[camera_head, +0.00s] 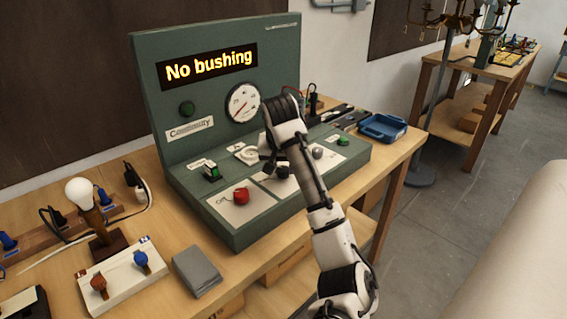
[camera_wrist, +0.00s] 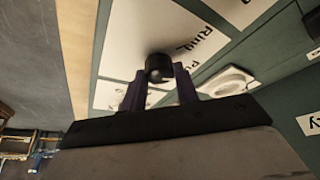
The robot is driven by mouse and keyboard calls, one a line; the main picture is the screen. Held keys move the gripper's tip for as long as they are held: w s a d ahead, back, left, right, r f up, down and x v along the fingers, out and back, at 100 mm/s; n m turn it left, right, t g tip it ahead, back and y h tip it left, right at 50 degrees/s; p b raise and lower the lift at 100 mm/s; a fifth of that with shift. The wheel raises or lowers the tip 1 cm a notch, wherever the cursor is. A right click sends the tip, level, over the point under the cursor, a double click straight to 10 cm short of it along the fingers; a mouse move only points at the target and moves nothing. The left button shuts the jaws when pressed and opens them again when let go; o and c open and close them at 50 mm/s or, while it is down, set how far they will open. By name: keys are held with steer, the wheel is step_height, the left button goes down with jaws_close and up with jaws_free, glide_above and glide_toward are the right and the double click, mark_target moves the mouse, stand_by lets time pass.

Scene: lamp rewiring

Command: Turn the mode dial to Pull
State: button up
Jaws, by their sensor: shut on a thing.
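The mode dial (camera_wrist: 158,66) is a small dark round knob on a white plate in the wrist view. The word "Ring" is printed beside it, with a second, partly hidden word starting with P. My gripper (camera_wrist: 160,78) is shut on the dial, one finger on each side. In the head view my gripper (camera_head: 277,170) is down at the middle of the green test panel (camera_head: 215,115), and the dial is hidden there by my gripper. I cannot tell which mode the dial points to.
The panel's display (camera_head: 208,66) reads "No bushing". A red knob (camera_head: 241,196) is left of my gripper and a grey knob (camera_head: 318,152) right. A white round fitting (camera_head: 247,153) is behind. A blue tray (camera_head: 383,127) and a lamp bulb (camera_head: 80,192) stand on the bench.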

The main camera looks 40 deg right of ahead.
steer(key=shift+r+m+g+p, duration=0.15)
steer(key=shift+m+g+p, duration=0.35)
steer(key=shift+m+p, duration=0.7)
steer(key=shift+m+h, duration=0.3)
steer(key=shift+p, duration=0.35)
steer(key=o, duration=1)
steer(key=p+v, duration=0.3)
steer(key=v, duration=1)
steer(key=shift+a+r+p, duration=0.2)
steer(key=shift+r+p, duration=0.05)
steer(key=shift+p, duration=0.1)
